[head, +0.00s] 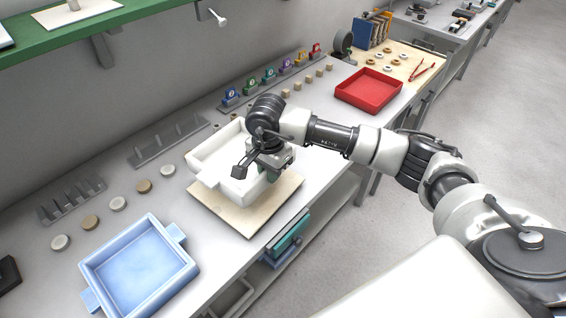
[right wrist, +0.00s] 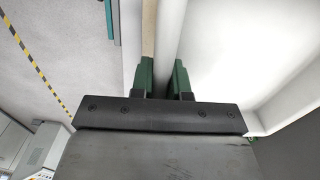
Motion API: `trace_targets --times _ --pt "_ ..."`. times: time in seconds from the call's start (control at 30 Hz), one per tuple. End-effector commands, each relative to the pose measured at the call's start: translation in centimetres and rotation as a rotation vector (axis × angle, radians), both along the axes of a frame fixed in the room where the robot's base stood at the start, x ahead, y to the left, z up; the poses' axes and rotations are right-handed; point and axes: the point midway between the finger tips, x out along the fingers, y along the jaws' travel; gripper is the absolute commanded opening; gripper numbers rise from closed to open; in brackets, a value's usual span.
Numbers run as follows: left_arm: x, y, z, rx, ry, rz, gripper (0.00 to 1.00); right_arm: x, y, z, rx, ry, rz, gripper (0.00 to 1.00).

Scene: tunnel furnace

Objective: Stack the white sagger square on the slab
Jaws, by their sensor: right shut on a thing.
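The white sagger (head: 205,155) is an open square tray, over the pale beige slab (head: 225,215) on the bench. The slab's front corner and left and right parts show beyond the sagger; its back is hidden. I cannot tell whether the sagger touches the slab or hangs just above it. My right gripper (head: 268,172) is at the sagger's right-hand wall. In the right wrist view the green fingers (right wrist: 164,80) are shut on the sagger's wall (right wrist: 168,45), one on each side. The slab's edge shows as a beige strip (right wrist: 149,25). My left gripper is not in view.
A blue tray (head: 140,265) stands at the front left and a red tray (head: 368,90) at the back right. Small discs (head: 117,203) and grey racks (head: 168,138) line the wall side. A green shelf (head: 75,30) overhangs at upper left.

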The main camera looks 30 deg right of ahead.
Motion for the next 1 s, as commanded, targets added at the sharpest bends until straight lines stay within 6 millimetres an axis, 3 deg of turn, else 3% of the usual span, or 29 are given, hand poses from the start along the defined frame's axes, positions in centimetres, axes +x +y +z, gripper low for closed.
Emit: trace_targets --times 0.37,0.7,1.0 --pt "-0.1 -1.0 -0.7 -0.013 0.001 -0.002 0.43 0.1 0.4 -1.4 0.004 -0.004 0.003 0.0" --pt "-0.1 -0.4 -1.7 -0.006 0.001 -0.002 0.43 0.1 0.3 -3.9 0.003 -0.004 0.003 0.0" --pt "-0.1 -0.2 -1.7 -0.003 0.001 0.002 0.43 0.1 0.3 -4.0 0.003 -0.005 0.003 0.0"
